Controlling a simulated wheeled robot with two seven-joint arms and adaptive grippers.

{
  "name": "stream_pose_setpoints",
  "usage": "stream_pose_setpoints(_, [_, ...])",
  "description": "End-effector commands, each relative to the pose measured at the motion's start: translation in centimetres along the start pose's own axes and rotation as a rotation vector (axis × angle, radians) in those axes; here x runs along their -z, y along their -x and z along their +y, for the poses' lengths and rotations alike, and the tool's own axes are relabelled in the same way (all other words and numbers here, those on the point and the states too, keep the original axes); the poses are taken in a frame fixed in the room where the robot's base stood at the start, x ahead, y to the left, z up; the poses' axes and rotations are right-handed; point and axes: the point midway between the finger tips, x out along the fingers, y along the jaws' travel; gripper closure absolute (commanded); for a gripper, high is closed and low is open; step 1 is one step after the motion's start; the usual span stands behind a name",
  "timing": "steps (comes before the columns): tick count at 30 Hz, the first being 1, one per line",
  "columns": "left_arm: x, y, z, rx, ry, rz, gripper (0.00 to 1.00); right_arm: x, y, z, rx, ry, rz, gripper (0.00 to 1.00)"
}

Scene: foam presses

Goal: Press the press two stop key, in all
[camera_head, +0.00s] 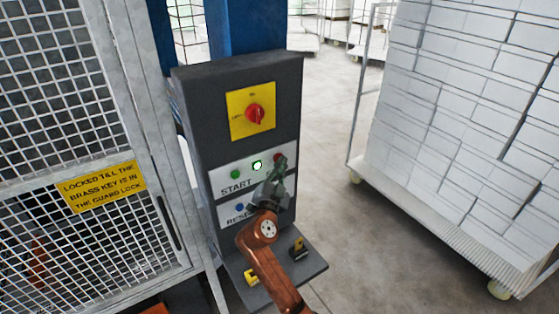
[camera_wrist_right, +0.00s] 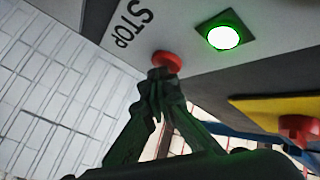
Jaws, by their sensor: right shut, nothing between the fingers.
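The dark control box (camera_head: 190,110) stands upright on a blue post. Its red stop key (camera_head: 277,157) sits at the right of the upper white label, mostly hidden behind my right gripper (camera_head: 278,165). In the right wrist view the red key (camera_wrist_right: 168,60) sits beside the word STOP (camera_wrist_right: 132,22). My right gripper (camera_wrist_right: 160,82) is shut and empty, its fingertips right at the key and covering part of it. I cannot tell whether they touch it. A lit lamp (camera_head: 257,166), white with a green rim, is beside the key. My left gripper is not in view.
The green START key (camera_head: 235,174) and blue RESET key (camera_head: 239,207) are on the same box. A red rotary switch (camera_head: 255,115) on yellow is above. A mesh guard (camera_head: 146,95) stands left, stacked white blocks (camera_head: 450,100) right. Floor between is clear.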

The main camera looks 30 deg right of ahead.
Motion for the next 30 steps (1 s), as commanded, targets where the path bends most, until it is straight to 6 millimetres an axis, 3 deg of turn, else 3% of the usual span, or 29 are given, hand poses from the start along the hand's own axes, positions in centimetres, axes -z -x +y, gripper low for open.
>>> stream_pose_setpoints(30, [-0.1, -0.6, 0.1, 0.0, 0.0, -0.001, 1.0, 0.8, 1.1, 0.9, 0.0, 0.0, 0.0, 1.0])
